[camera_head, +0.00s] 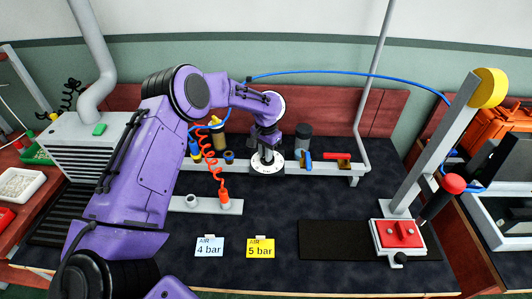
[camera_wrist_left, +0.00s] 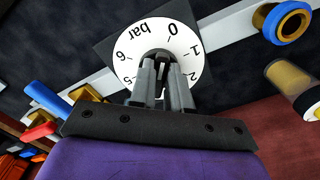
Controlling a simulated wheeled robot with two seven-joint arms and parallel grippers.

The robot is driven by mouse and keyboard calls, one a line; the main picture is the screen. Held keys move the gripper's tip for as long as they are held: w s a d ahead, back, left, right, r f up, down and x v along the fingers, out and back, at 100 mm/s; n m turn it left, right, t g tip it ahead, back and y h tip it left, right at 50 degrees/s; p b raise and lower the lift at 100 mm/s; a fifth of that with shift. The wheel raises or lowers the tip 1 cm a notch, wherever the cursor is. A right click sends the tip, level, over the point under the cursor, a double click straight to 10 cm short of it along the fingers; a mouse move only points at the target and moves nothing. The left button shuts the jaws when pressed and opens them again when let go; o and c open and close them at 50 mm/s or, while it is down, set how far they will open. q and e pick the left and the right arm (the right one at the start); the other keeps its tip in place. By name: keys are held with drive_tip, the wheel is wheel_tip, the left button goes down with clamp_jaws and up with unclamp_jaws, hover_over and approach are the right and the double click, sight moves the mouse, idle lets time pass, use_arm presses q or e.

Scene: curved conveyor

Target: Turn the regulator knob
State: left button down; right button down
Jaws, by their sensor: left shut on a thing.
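The regulator dial (camera_head: 262,168) is a white round plate on the grey rail at the back of the dark mat. In the left wrist view the dial face (camera_wrist_left: 134,47) shows "0 bar" and the figures 1, 2, 5 and 6. My left gripper (camera_head: 268,154) reaches down onto it from above. In the wrist view my left gripper (camera_wrist_left: 163,68) is shut at the dial's centre, on the knob. The fingers hide most of the knob, so its pointer setting cannot be read. My right gripper is not in view.
A white "AIR 4 bar" card (camera_head: 209,247) and a yellow "AIR 5 bar" card (camera_head: 260,248) lie on the mat. A blue-handled valve (camera_head: 307,160) and a red-handled one (camera_head: 338,157) sit right of the dial. A red coiled hose (camera_head: 211,163) hangs left. A lever press (camera_head: 398,236) stands front right.

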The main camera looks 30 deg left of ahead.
use_arm(q)
drive_tip(key=m, duration=0.2)
drive_tip(key=shift+a+r+m+p, duration=0.1)
drive_tip(key=shift+m+p, duration=0.2)
drive_tip(key=shift+p, duration=0.05)
drive_tip(key=m, duration=0.3)
drive_tip(key=shift+w+a+m, duration=0.15)
drive_tip(key=shift+m, duration=0.15)
drive_tip(key=m, duration=0.3)
drive_tip(key=shift+w+a+m, duration=0.1)
drive_tip(key=shift+m, duration=0.3)
drive_tip(key=m, duration=0.3)
drive_tip(key=shift+w+m, duration=0.15)
drive_tip(key=shift+m, duration=0.15)
drive_tip(key=m+b, duration=0.1)
drive_tip(key=m, duration=0.2)
drive_tip(key=shift+w+m, duration=0.15)
drive_tip(key=shift+m, duration=0.15)
drive_tip(key=m, duration=0.3)
drive_tip(key=shift+w+m+b, duration=0.1)
drive_tip(key=shift+m+b, duration=0.2)
drive_tip(key=m+b, duration=0.1)
drive_tip(key=m, duration=0.3)
drive_tip(key=shift+w, duration=0.15)
drive_tip(key=shift+w+m, duration=0.1)
drive_tip(key=shift+m, duration=1.6)
